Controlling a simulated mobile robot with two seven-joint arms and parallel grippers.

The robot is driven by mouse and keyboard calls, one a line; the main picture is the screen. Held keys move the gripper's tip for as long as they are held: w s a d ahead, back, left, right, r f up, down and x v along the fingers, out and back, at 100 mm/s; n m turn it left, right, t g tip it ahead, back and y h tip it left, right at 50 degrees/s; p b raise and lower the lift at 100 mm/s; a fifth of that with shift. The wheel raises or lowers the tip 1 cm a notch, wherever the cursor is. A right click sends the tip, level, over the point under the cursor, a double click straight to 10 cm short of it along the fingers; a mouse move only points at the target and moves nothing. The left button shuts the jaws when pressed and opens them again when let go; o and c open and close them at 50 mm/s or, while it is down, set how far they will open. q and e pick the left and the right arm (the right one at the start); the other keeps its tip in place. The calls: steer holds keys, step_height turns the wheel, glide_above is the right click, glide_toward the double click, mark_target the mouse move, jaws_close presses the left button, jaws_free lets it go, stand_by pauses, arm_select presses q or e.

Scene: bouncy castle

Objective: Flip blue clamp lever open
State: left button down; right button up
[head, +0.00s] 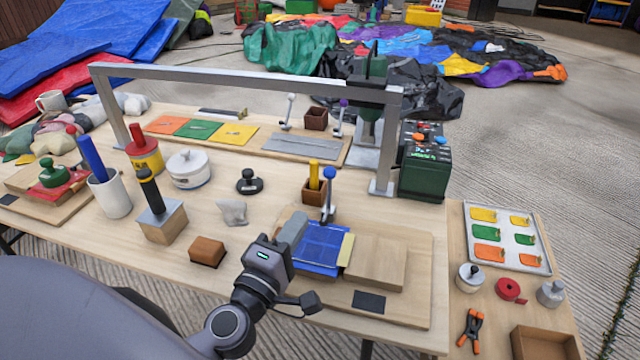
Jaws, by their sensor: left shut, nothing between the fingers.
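The blue clamp lever (329,176) is a metal toggle lever with a blue ball knob. It stands roughly upright at the back edge of a wooden board (420,300), behind a blue sheet (318,247). My left gripper (293,229) is shut and empty above the left edge of the blue sheet. It is to the left of and nearer than the lever, apart from its knob. The lever's base is partly hidden. My right gripper is not in view.
A small brown box with a yellow stick (313,184) stands just behind and left of the lever. A wooden block (376,263) lies on the board to the right. A grey metal frame (240,79) spans the table behind. A brown block (207,251) sits left of my gripper.

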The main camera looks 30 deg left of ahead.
mark_target(327, 177)
arm_select(q)
steer(key=w, duration=0.3)
steer(key=w+r, duration=0.1)
steer(key=w, duration=0.5)
steer(key=shift+w+a+r+p, duration=0.2)
steer(key=shift+w+a+p, duration=0.1)
steer(key=shift+a+p, duration=0.1)
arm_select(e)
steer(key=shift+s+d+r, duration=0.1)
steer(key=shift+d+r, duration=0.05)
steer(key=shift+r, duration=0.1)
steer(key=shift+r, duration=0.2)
